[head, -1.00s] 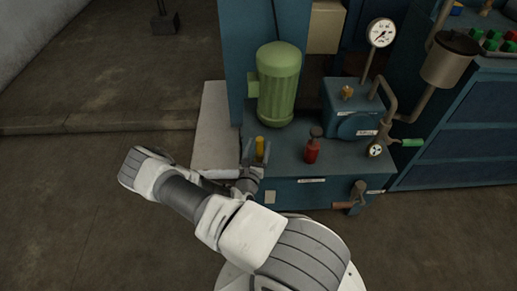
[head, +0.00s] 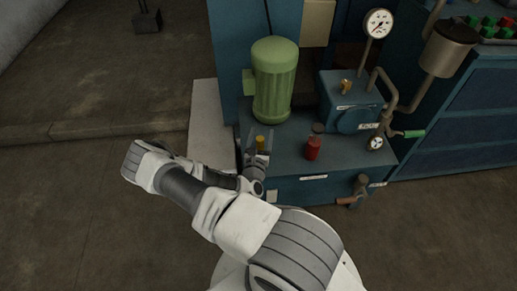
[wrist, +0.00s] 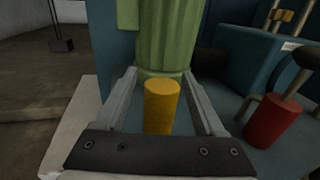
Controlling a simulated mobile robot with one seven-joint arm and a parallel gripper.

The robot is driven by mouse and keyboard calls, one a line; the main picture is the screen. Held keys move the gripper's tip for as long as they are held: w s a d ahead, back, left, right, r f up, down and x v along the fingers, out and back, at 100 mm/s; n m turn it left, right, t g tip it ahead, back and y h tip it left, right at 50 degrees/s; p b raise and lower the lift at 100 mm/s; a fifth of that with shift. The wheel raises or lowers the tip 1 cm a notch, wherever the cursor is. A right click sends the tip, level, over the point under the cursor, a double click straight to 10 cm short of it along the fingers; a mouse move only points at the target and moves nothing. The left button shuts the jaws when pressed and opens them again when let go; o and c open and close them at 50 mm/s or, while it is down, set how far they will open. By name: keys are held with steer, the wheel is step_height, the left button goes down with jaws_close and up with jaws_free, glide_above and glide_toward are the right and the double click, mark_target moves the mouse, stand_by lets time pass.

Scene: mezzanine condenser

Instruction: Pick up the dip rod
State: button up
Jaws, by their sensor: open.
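A short upright yellow cylinder, apparently the dip rod's grip (head: 260,143), stands on the blue tank top in front of the green motor. It also shows large in the wrist view (wrist: 162,108). My gripper (head: 256,148) is open, with one finger on each side of the yellow cylinder. In the wrist view a gap shows between the cylinder and each finger, so I see no grip on it. The lower part of the cylinder is hidden behind the dark gripper body.
The green motor (head: 273,80) stands close behind the yellow cylinder. A red bottle-like object (head: 314,148) is to the right, with a blue pump block (head: 350,100), pipes and a gauge (head: 378,23) beyond. A pale slab (head: 206,125) lies left of the tank.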

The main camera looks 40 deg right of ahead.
jaws_close()
stand_by(0.5)
step_height(320, 180, up, 21)
steer(key=p, duration=1.1)
steer(key=shift+r+p, duration=0.2)
steer(key=shift+p, duration=0.1)
stand_by(0.4)
